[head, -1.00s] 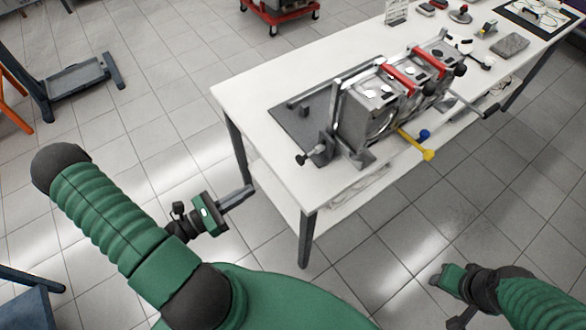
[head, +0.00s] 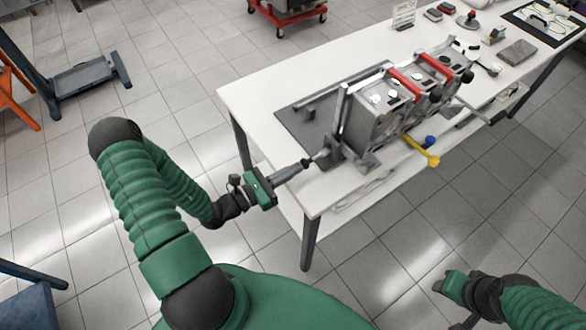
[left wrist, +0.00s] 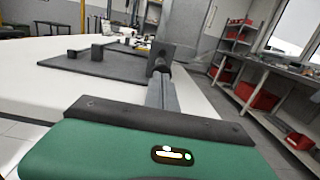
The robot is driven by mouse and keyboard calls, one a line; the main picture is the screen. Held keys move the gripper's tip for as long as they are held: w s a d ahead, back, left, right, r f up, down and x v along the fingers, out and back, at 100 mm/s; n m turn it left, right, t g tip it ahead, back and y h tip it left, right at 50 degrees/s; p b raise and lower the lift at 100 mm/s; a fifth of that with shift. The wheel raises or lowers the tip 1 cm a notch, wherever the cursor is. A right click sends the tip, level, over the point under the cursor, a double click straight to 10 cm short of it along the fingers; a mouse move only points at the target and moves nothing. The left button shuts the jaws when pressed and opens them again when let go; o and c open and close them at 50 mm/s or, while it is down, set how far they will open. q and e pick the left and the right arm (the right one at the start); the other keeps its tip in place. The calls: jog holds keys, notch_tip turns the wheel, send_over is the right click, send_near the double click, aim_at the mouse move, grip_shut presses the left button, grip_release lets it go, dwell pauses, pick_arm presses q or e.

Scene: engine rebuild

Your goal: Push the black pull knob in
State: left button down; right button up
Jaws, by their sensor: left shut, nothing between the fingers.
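The black pull knob (head: 307,161) sits on a short light shaft at the left end of the engine fixture, near the table's front edge. It also shows in the left wrist view (left wrist: 160,66), straight ahead of the fingers, with a dark bracket behind it. My left gripper (head: 302,165) is shut and empty, and its fingertips are at the knob's outer face. In the left wrist view the shut fingers (left wrist: 161,80) line up with the knob; whether they touch it I cannot tell. My right gripper (head: 440,286) is low at the right, away from the table, its fingers unclear.
The engine block (head: 375,115) with red bars stands on the white table (head: 262,95). A yellow-ended handle (head: 432,160) and a blue knob (head: 429,141) stick out over the front edge. Small tools lie at the far right end. The floor before the table is clear.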

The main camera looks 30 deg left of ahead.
pick_arm(q)
jog(key=shift+w, duration=0.1)
jog(key=shift+p+x, duration=0.55)
jog(key=shift+x, duration=0.25)
jog(key=shift+w+d+r, duration=0.1)
jog(key=shift+w+d, duration=0.05)
jog(key=shift+w, duration=0.05)
jog(key=shift+s, duration=0.1)
